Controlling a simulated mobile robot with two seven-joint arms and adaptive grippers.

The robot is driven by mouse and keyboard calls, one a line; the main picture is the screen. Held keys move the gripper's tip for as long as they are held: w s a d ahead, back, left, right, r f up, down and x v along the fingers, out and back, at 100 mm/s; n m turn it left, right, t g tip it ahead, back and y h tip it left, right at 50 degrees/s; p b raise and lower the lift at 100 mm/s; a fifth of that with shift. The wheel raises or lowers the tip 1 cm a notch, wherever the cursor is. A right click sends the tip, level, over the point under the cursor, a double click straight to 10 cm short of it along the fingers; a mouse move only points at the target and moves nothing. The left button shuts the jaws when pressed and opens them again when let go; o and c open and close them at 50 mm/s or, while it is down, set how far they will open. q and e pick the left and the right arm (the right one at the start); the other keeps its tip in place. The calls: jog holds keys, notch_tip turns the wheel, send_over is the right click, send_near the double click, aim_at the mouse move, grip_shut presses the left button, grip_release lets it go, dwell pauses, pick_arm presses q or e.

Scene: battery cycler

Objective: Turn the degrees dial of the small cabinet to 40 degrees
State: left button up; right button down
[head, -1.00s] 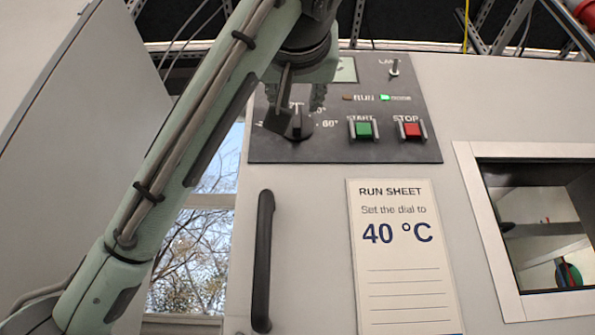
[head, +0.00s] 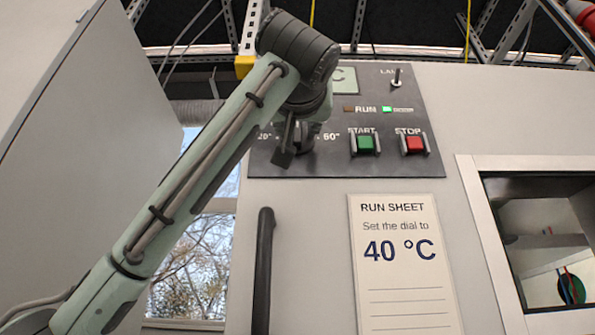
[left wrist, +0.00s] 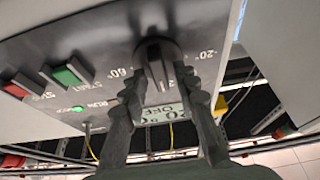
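The dark degrees dial (left wrist: 158,52) sits on the cabinet's black control panel (head: 420,152). In the left wrist view its raised grip lies between the fingertips of my left gripper (left wrist: 161,72). One finger is on each side, with a small gap visible, so the gripper looks open around the dial. In the head view my left gripper (head: 298,140) is over the dial and covers most of it. The marks 20° and 60° show either side. Which mark the dial points to cannot be told. The display (left wrist: 163,113) is partly hidden by the fingers. My right gripper is not in view.
A green START button (head: 365,144) and a red STOP button (head: 413,144) sit right of the dial, with a toggle switch (head: 397,78) above. A run sheet (head: 405,290) reading 40 °C and a black handle (head: 263,270) are below. A framed window (head: 468,220) is at right.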

pick_arm(q)
grip_shut()
jog(key=shift+m, duration=0.5)
jog(key=m+h, duration=0.2)
jog(key=m, duration=0.2)
jog(key=shift+a+h, duration=0.1)
jog(key=shift+h, duration=0.3)
jog(key=shift+r+m+g+h, duration=0.1)
jog(key=shift+m+g+h, duration=0.35)
jog(key=shift+m, duration=0.65)
jog(key=m+h, duration=0.1)
jog(key=m, duration=0.1)
jog(key=shift+m+p, duration=0.3)
jog(key=shift+p, duration=0.1)
jog(key=shift+m+g+h, duration=0.25)
jog(key=shift+m, duration=0.55)
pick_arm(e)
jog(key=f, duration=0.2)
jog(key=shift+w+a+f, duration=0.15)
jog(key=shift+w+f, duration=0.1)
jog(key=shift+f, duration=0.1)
